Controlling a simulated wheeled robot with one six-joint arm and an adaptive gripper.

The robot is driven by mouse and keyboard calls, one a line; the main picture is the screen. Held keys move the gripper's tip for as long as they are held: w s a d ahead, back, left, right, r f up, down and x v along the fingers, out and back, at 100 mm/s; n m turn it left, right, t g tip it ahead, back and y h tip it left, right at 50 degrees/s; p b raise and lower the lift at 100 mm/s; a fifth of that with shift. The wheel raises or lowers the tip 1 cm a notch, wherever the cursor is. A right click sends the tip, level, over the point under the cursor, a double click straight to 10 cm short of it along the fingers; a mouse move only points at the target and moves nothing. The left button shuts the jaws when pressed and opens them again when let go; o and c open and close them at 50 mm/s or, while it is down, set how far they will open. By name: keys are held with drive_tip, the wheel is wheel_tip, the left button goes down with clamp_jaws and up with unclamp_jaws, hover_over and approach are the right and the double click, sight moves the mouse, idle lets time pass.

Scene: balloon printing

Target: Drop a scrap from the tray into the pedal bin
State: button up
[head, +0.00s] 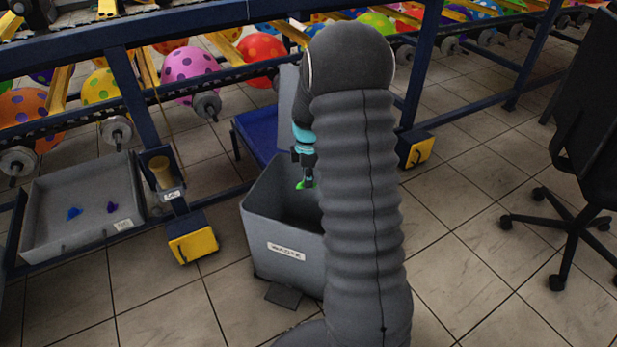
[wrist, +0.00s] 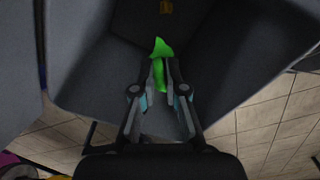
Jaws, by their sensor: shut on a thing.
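My gripper (head: 305,177) is shut on a small green scrap (head: 300,185). It hangs over the open mouth of the grey pedal bin (head: 281,233), whose lid stands raised behind it. In the wrist view the green scrap (wrist: 160,62) sits between the fingertips of my gripper (wrist: 158,85), with the dark inside of the bin (wrist: 225,60) below. The grey tray (head: 45,240) is at the left in the head view. A blue scrap (head: 74,213) and a purple scrap (head: 112,207) lie in it. My arm hides the right part of the bin.
A blue frame with yellow feet (head: 193,243) stands behind and left of the bin, carrying balloons (head: 190,70) on a rack. A blue table or box (head: 258,135) is behind the bin. An office chair (head: 570,200) stands at the right. The tiled floor between is free.

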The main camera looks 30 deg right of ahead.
drive_tip(key=o, duration=0.8)
drive_tip(key=shift+c, duration=0.2)
wheel_tip(320, 180, up, 12)
idle(0.4)
